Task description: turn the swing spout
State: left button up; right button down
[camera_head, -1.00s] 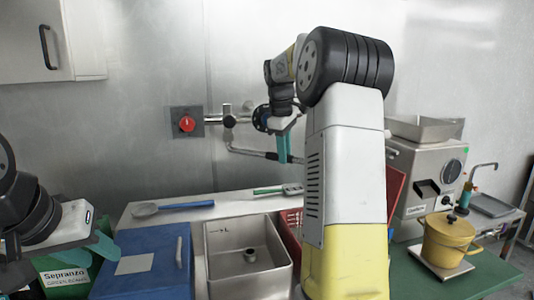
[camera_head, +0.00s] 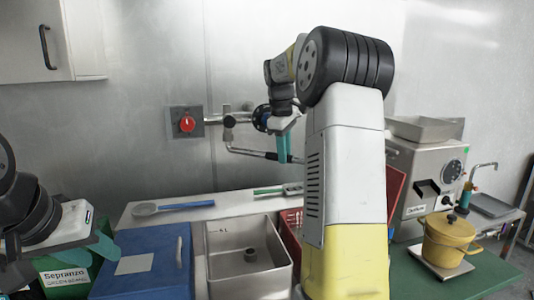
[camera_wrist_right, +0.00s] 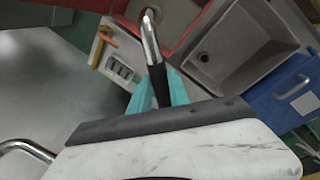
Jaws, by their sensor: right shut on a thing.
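The swing spout (camera_head: 248,152) is a chrome pipe hanging from the wall fitting and running right, with a black sleeve near its end. My right gripper (camera_head: 284,150) is shut on that sleeve with its teal fingers. In the right wrist view the black sleeve of the spout (camera_wrist_right: 159,85) lies between the fingers, and the chrome end curves beyond them. My right arm hides part of the red crate and counter. My left gripper (camera_head: 62,250) is at the lower left by the green carton, its teal fingers apart; it is partly cut off by the frame edge.
A red knob (camera_head: 187,124) is on the wall plate left of the spout. Below are a steel sink (camera_head: 222,262), a blue box (camera_head: 120,278), a blue-handled spoon (camera_head: 185,206) and a red crate (camera_head: 396,185). A yellow pot (camera_head: 447,240) and steel machine (camera_head: 415,165) stand right.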

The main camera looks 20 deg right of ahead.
jog(key=s+a+m, duration=0.2)
jog(key=a+m, duration=0.2)
jog(key=a, duration=0.4)
jog(key=s+a+m+g, duration=0.1)
jog(key=s+a+m, duration=0.2)
jog(key=a+m, duration=0.2)
jog(key=shift+s+a+m+g+h, duration=0.3)
jog(key=shift+s+a, duration=0.05)
jog(key=shift+a, duration=1.3)
jog(key=shift+r, duration=0.1)
jog(key=c, duration=1.2)
grip_release()
jog(key=shift+c, duration=0.2)
notch_tip(320, 180, up, 8)
jog(key=a, duration=0.1)
jog(key=shift+a+f, duration=0.2)
jog(key=shift+a, duration=0.05)
